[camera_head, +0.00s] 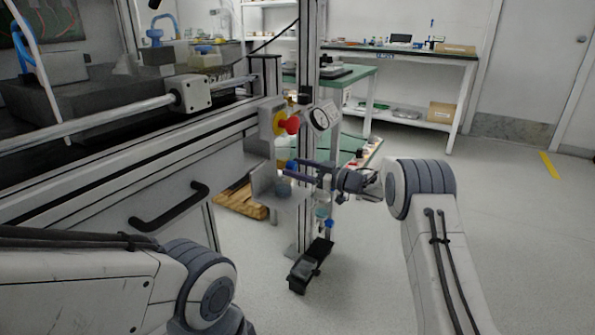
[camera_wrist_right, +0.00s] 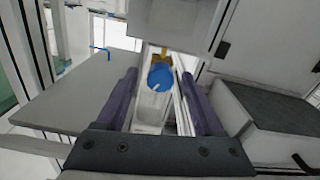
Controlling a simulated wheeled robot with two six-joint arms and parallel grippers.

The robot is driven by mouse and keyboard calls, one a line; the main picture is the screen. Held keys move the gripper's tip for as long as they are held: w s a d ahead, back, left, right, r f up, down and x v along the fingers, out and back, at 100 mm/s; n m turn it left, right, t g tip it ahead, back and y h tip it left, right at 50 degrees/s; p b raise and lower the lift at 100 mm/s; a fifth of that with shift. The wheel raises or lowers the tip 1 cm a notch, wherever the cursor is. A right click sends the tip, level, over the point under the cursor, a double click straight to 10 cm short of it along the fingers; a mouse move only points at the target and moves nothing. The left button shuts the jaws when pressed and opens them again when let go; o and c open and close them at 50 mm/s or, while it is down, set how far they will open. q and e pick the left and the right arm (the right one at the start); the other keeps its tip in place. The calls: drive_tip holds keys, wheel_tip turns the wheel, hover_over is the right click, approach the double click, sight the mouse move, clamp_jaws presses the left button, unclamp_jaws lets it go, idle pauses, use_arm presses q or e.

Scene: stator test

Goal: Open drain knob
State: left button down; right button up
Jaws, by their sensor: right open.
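In the head view a small blue part (camera_head: 291,166), which looks like this knob, shows at the fingertips. My right gripper (camera_head: 299,169) is open, with its dark purple fingers pointing left. In the right wrist view the fingers of my right gripper (camera_wrist_right: 160,80) lie on either side of the knob, with a gap visible on each side. Contact cannot be made out. My left arm shows at the lower left, but its gripper is out of view.
A red knob (camera_head: 291,125) and a round gauge (camera_head: 320,117) sit just above the gripper. A metal bracket (camera_head: 262,184) stands close to the left. A black pedal-like part (camera_head: 310,266) is below. The machine frame with a black handle (camera_head: 170,207) fills the left. Floor at right is clear.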

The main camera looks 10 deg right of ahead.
clamp_jaws()
drive_tip(key=shift+r+n+p, duration=0.15)
drive_tip(key=shift+n+p, duration=0.5)
drive_tip(key=shift+n, duration=0.65)
drive_tip(key=shift+n+p, duration=0.35)
drive_tip(key=shift+n, duration=0.95)
unclamp_jaws()
